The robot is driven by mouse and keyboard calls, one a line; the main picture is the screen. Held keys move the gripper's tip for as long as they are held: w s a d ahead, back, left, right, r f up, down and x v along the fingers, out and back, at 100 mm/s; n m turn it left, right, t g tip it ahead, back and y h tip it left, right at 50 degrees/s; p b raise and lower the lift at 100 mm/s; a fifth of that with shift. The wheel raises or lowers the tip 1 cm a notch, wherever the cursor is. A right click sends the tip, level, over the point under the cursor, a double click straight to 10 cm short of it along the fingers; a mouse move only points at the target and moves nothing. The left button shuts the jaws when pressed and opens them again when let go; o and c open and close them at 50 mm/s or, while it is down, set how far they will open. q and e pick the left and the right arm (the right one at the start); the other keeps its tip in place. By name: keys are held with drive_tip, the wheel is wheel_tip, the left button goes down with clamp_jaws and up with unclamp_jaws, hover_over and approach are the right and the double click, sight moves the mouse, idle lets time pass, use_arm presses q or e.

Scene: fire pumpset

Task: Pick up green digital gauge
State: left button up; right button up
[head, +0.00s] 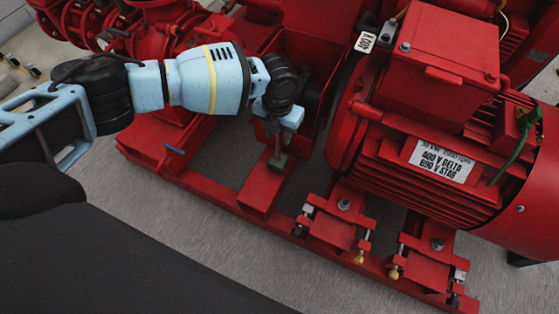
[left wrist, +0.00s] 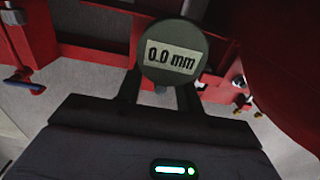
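The green digital gauge (left wrist: 171,54) shows in the left wrist view as a round dark-green face with a pale label reading "0.0 mm". My left gripper (left wrist: 163,84) has its two dark fingers apart, one on each side of the gauge's lower part. The gauge face hides the fingertips, so I cannot tell whether they touch it. In the head view my left gripper (head: 279,147) points down at the red frame, with a small greenish piece of the gauge (head: 278,162) just below it. My right gripper is not in view.
A large red motor (head: 440,130) stands close on the right of the left gripper. Red pump parts (head: 150,35) lie behind the arm. The red base frame (head: 265,190) with bolted feet runs below. Grey floor (head: 200,235) is clear in front.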

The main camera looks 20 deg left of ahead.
use_arm(q)
drive_tip(key=shift+f, duration=0.65)
clamp_jaws()
drive_tip(key=shift+r, duration=0.1)
idle(0.8)
